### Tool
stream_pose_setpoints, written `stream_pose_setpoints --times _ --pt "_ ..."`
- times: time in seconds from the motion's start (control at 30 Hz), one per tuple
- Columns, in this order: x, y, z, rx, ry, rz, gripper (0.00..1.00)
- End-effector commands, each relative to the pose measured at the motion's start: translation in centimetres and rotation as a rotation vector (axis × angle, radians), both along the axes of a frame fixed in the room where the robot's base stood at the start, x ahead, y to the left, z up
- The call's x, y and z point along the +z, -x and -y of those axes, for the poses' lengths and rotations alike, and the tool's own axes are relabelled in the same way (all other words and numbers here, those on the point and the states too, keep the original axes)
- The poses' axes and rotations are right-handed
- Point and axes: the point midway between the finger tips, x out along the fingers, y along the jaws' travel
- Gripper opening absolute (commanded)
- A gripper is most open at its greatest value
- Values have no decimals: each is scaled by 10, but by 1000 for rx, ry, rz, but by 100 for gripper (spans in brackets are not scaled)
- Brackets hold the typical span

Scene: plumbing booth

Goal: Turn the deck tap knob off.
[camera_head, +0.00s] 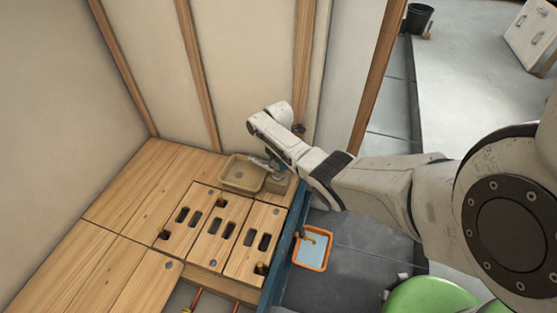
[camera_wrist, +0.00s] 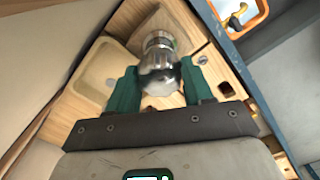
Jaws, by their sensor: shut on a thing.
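The deck tap's rounded chrome knob (camera_wrist: 160,74) stands up between the two green fingers of my gripper (camera_wrist: 158,68) in the wrist view. The fingers are shut on it, one on each side. In the head view the tap (camera_head: 261,163) stands at the right edge of a small beige basin (camera_head: 228,183), and my arm comes in from the right and partly covers the tap. The basin also shows left of the knob in the wrist view (camera_wrist: 88,85). The knob's far side and its turn position cannot be told.
A wooden deck (camera_head: 115,190) with slotted panels (camera_head: 205,235) surrounds the basin. A stud wall (camera_head: 240,60) rises close behind. An orange-rimmed tray (camera_head: 325,262) lies on the dark floor past a blue edge beam (camera_head: 284,262). A green round object (camera_head: 430,298) is at lower right.

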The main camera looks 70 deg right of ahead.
Motion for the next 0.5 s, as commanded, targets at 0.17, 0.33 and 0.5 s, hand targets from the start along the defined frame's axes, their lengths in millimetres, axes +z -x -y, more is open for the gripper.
stream_pose_setpoints --times 0.17,0.33,0.5 --pt "0 0 0 0 0 0 20" --pt "0 0 0 -17 0 -1 20" --pt "1 0 -1 -77 -2 -1 20"
